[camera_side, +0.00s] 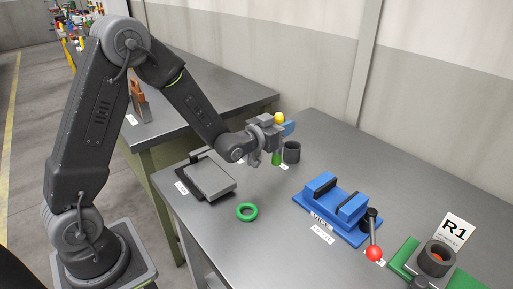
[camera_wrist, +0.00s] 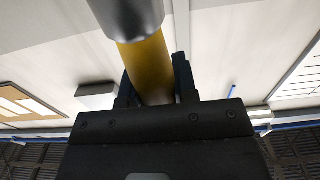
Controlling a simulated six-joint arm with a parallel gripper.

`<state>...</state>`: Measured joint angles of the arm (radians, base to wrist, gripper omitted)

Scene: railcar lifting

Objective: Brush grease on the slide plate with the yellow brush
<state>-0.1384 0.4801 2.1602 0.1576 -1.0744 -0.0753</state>
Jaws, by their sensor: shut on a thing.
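The yellow brush shows in the wrist view as a yellow handle (camera_wrist: 148,68) with a grey end, between the fingers of my gripper (camera_wrist: 156,88). In the side view, my gripper (camera_side: 279,130) is shut on the brush above the far left part of the bench, and a yellow tip (camera_side: 280,118) shows above it. The brush's bristles cannot be made out. The grey slide plate (camera_side: 210,179) lies flat on a dark base at the bench's left side, left of and below my gripper. A dark grey cup (camera_side: 292,152) stands just right of my gripper; its contents are hidden.
A green object (camera_side: 276,158) shows just below my gripper. A green ring (camera_side: 247,212) lies in front of the plate. A blue vice (camera_side: 337,208) with a red-knobbed lever (camera_side: 374,253) stands to the right. A green fixture (camera_side: 408,258) is at far right.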

